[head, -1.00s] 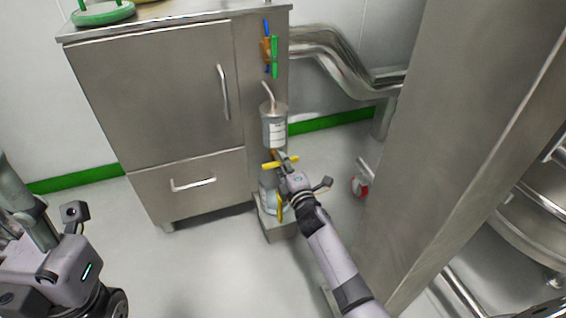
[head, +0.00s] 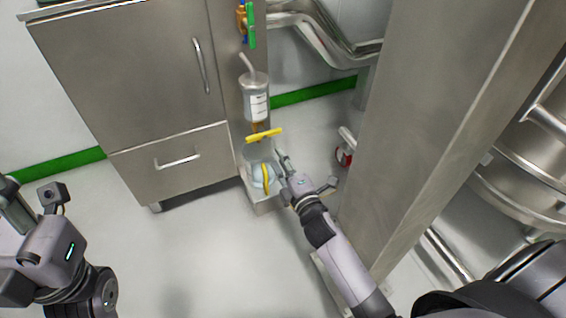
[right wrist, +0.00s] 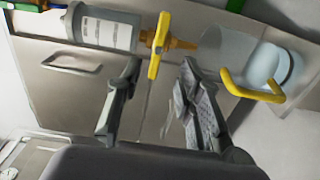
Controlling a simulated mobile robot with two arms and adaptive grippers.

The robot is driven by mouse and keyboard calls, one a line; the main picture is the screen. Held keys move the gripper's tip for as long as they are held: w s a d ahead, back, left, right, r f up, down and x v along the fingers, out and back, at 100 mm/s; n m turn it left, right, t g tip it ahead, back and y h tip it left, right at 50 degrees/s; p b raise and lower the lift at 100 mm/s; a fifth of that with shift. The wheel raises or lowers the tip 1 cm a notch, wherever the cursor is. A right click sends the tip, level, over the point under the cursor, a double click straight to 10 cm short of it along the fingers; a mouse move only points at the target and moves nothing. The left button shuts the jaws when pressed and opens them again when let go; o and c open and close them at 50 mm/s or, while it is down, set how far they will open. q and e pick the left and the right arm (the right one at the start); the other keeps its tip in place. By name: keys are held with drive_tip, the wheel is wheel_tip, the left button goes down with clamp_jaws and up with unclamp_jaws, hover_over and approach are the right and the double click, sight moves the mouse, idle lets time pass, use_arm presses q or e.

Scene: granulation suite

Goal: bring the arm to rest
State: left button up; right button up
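My right gripper (head: 283,160) is in front of the cabinet's right side, just right of and below a yellow valve handle (head: 264,135), apart from it. In the right wrist view the two fingers of my right gripper (right wrist: 160,85) are spread with nothing between their tips. The yellow handle (right wrist: 159,45) shows beyond the fingers there. My left arm's wrist (head: 50,250) is at the lower left of the head view. Its fingers cannot be made out.
A clear canister (head: 256,105) hangs above the valve. A container with a yellow handle (head: 266,178) stands below. The steel cabinet (head: 130,90) is left. A steel column (head: 440,120) stands close right of my right arm. The floor (head: 190,250) between my arms is clear.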

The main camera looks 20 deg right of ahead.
drive_tip(key=shift+s, duration=0.5)
